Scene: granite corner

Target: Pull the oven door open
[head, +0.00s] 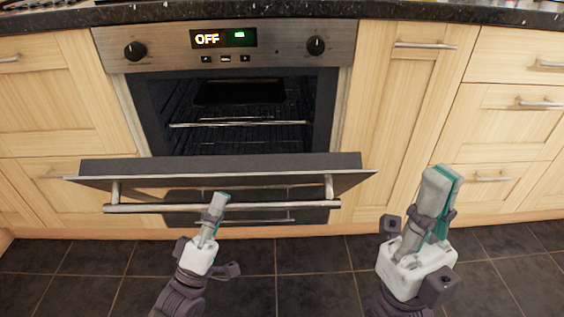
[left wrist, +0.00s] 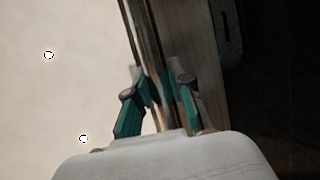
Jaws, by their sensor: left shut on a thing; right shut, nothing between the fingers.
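The oven door (head: 220,163) is tilted down and partly open, with its top edge well out from the oven front. Its metal handle bar (head: 150,208) runs across the outer face. In the left wrist view the fingers (left wrist: 157,95) stand on either side of the bar. My right gripper (head: 440,178) is shut and empty, in front of the cupboards right of the oven. The oven cavity (head: 240,105) is dark, with racks inside.
The control panel (head: 225,45) above has two knobs and a display reading OFF. Wooden cupboards and drawers (head: 395,110) flank the oven. A dark granite worktop (head: 400,15) runs along the top. The tiled floor (head: 290,270) in front is clear.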

